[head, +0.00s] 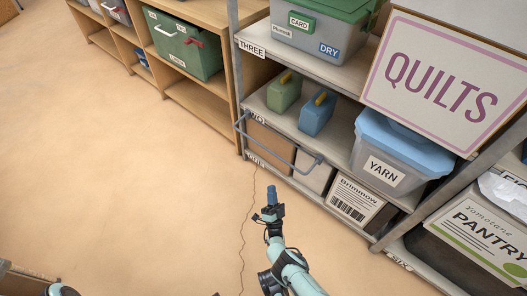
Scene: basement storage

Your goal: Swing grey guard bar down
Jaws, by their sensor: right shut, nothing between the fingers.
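The grey-blue guard bar (278,143) is a U-shaped rail on the front of the metal shelving. It juts out at about the middle shelf's front edge, with one end near the left post and the other near a white box. My right gripper (271,192) is below and in front of the bar, over the floor, apart from it. Its blue fingers are shut with nothing between them. My left gripper does not show; only a bit of my left arm is at the bottom edge.
Green and blue cans (316,113) and a yarn bin (391,158) stand on the middle shelf. A Brimnow box (354,200) is on the bottom shelf. A Quilts sign (445,85) is at right.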

